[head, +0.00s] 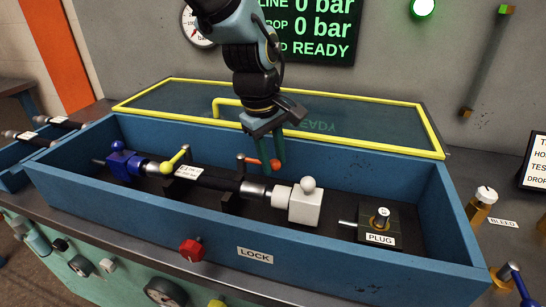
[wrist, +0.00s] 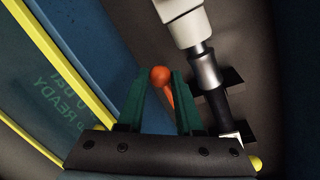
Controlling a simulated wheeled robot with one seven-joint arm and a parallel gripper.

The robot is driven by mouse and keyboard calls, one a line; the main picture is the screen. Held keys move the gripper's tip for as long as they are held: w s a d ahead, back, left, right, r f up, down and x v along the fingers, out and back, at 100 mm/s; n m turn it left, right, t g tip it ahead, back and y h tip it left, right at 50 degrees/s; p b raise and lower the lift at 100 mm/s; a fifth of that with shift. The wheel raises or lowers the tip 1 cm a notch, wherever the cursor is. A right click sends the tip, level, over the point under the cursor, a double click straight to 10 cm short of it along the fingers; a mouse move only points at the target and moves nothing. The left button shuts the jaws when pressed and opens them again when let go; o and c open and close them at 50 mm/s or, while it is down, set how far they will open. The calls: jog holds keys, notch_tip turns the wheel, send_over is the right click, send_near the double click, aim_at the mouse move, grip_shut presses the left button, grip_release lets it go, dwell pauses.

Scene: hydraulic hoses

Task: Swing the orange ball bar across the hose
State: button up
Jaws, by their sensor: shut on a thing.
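The orange ball bar (head: 256,161) sticks out over the far side of the black hose (head: 222,181) from a dark post in the blue trough. Its orange ball also shows in the wrist view (wrist: 160,75). My gripper (head: 276,166) points down at the ball end, with its green fingers on either side and shut on it. The fingers partly hide the bar's end in the head view.
The blue trough (head: 140,200) has raised walls. In it are a white block (head: 302,204), a blue fitting (head: 122,163), a yellow ball bar (head: 177,160) and a plug block (head: 390,222). A yellow-framed clear guard (head: 350,142) lies behind the trough. A display reads READY.

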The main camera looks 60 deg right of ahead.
grip_shut()
dwell(0.7)
jog(key=shift+a+m, duration=0.15)
jog(key=shift+m, duration=0.15)
jog(key=a+m, duration=0.1)
jog(key=m, duration=0.2)
jog(key=a+m+g+p, duration=0.1)
jog(key=a+m, duration=0.1)
jog(key=m, duration=0.1)
jog(key=w+a+m+y, duration=0.1)
jog(key=a+m, duration=0.1)
jog(key=shift+a+r+m+p, duration=0.1)
jog(key=shift+a+m+p, duration=0.15)
jog(key=shift+m+p, duration=0.15)
jog(key=m, duration=0.1)
jog(key=w+a+m+p, duration=0.1)
jog(key=m, duration=0.1)
jog(key=a+m+y+p, duration=0.1)
jog(key=shift+w+a+m+g, duration=0.1)
jog(key=shift+w+m+g, duration=0.2)
jog(key=shift+w, duration=0.1)
jog(key=shift+w+a+m+y+p, duration=0.25)
jog(key=shift+w+m+p, duration=0.3)
jog(key=shift+m, duration=0.45)
jog(key=shift+w+a+m+y+p, duration=0.2)
jog(key=shift+w+m+p, duration=0.3)
jog(key=shift+m, duration=0.5)
jog(key=shift+w, duration=0.15)
